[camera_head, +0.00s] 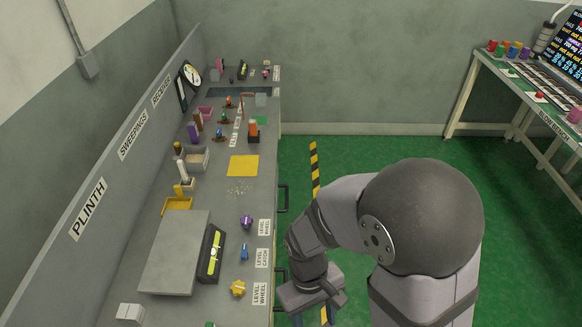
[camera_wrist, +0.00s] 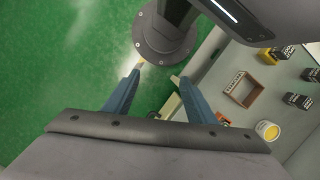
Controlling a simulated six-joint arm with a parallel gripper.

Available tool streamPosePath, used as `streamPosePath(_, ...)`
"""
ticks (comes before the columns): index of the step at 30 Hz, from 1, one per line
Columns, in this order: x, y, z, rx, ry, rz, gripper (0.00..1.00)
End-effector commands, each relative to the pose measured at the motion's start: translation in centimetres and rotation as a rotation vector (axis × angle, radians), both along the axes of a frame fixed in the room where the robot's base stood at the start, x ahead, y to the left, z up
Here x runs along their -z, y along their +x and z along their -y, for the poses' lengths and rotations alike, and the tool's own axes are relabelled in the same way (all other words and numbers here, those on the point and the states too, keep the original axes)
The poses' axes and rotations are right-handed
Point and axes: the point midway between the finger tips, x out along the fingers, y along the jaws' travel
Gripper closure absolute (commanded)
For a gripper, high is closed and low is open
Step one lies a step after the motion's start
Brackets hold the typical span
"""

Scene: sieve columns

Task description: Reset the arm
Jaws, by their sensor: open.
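My gripper (camera_head: 322,305) hangs low in the head view, just right of the long bench (camera_head: 130,240) and over the green floor. In the wrist view my gripper (camera_wrist: 160,72) shows two blue-grey fingers spread apart. Nothing lies between them except a view of the floor and my own arm's round base. The gripper is open and empty. Part of it is cut off or hidden at the bottom of the head view.
The bench carries a grey plinth block (camera_head: 175,250), a level (camera_head: 211,254), a purple knob (camera_head: 246,222), a blue catch (camera_head: 244,252), a yellow wheel (camera_head: 238,288) and a yellow mat (camera_head: 243,166). A second bench (camera_head: 500,75) stands at right.

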Motion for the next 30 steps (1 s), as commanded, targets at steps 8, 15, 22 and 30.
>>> streamPosePath(8, -8.1, 2.0, 6.3, 0.317, 0.061, 0.186, 0.49)
streamPosePath(15, -10.7, 3.6, 9.1, 0.455, 0.066, 0.264, 0.49)
streamPosePath(22, -10.6, 3.6, 9.5, 0.472, 0.063, 0.262, 0.49)
streamPosePath(30, -10.6, 3.6, 9.5, 0.47, 0.064, 0.262, 0.49)
